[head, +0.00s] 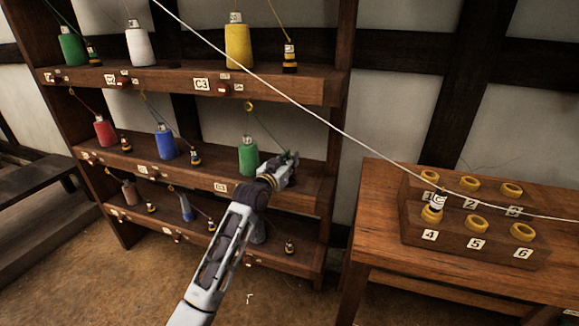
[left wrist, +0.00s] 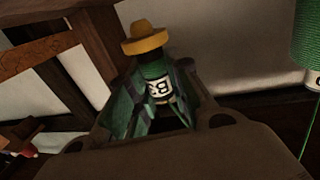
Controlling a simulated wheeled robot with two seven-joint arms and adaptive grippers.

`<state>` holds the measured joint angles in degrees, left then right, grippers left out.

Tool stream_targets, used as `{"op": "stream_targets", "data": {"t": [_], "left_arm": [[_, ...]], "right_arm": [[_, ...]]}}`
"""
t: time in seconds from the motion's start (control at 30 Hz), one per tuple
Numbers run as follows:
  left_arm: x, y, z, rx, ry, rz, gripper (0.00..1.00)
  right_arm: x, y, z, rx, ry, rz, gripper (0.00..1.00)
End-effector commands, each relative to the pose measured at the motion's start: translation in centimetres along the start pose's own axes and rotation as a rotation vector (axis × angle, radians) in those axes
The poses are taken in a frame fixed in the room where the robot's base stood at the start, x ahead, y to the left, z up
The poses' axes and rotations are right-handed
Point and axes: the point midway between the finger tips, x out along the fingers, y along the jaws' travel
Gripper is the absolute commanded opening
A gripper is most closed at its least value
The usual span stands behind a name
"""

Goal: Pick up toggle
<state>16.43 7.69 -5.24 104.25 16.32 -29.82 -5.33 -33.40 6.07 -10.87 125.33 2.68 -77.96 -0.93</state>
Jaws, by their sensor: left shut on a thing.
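My left gripper (head: 287,168) is at the right end of the middle shelf, just right of a green spool (head: 248,155). It is shut on a toggle, which the left wrist view shows between the fingers: a dark toggle (left wrist: 158,88) with a yellow brim-like end and a white label that seems to read B3. In the head view the fingers mostly hide this toggle, and I cannot tell whether it is clear of the shelf. The green spool also shows at the right edge of the left wrist view (left wrist: 307,48). My right gripper is not in view.
The wooden rack (head: 285,90) holds several spools, each with a small toggle, such as a yellow spool (head: 238,45). At right, a table (head: 375,190) bears a stepped block with numbered yellow rings; a toggle (head: 434,209) stands at ring 4. A white rope (head: 330,125) crosses the view.

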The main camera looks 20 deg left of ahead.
Motion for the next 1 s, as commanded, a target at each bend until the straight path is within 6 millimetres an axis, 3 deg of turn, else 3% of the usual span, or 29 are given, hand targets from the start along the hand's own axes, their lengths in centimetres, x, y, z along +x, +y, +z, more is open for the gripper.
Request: {"op": "stream_targets", "data": {"t": [0.2, 0.4, 1.0], "left_arm": [[0.0, 0.0, -3.7, 0.0, 0.002, 0.0, 0.0], [0.0, 0.0, -5.8, -0.001, 0.001, 0.0, 0.0], [0.0, 0.0, -6.5, -0.001, 0.0, 0.0, 0.0]], "right_arm": [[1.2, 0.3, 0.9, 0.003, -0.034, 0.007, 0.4], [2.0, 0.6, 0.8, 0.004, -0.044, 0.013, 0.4], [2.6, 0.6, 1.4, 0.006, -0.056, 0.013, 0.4]]}}
